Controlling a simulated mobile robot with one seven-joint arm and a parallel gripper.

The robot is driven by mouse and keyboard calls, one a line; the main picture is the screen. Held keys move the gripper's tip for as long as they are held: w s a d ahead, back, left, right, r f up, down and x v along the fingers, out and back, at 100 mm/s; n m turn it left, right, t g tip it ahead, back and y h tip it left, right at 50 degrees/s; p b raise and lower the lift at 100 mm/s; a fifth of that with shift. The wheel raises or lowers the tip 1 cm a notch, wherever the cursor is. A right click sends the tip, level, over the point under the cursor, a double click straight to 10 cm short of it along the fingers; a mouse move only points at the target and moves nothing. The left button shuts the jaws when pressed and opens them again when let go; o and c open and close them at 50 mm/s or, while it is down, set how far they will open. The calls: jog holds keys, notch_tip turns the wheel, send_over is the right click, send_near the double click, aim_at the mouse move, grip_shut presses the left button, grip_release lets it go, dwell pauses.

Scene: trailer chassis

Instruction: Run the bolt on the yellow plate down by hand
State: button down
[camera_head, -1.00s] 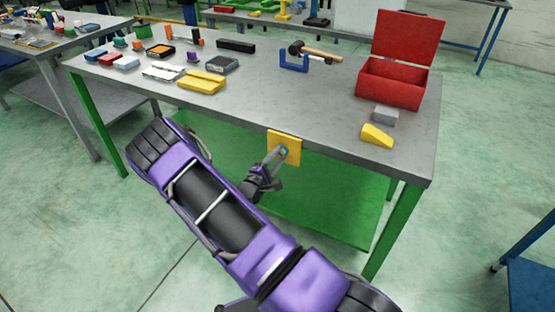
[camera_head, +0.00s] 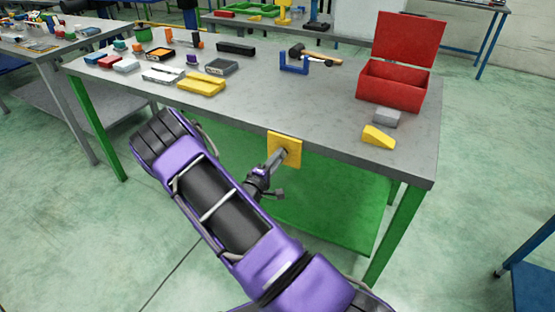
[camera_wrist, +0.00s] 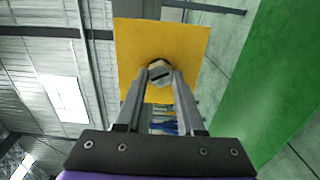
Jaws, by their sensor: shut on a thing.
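The yellow plate (camera_head: 292,143) is fixed upright at the front edge of the grey workbench. It also fills the upper middle of the wrist view (camera_wrist: 135,40). The bolt (camera_wrist: 160,72) is at the plate, with a grey head that has a dark slot across it. My gripper (camera_head: 283,155) reaches the plate from the front. In the wrist view its two fingers (camera_wrist: 160,84) are shut on the bolt head, one on each side. In the head view my gripper hides the bolt. How far the bolt stands out from the plate cannot be told.
The workbench top (camera_head: 290,105) holds a red open box (camera_head: 392,88), a yellow wedge (camera_head: 378,137), a grey block (camera_head: 386,117), a blue bracket (camera_head: 293,66), a hammer (camera_head: 318,55) and several small parts at the left. A green shelf (camera_head: 330,215) lies below.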

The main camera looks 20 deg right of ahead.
jog(key=shift+s+a+f, duration=0.1)
jog(key=shift+f, duration=0.1)
jog(key=c, duration=0.5)
grip_release()
jog(key=shift+r, duration=0.1)
jog(key=shift+c, duration=0.2)
jog(key=v, duration=1.7)
jog(key=shift+s+a, duration=0.1)
jog(key=shift+s, duration=0.05)
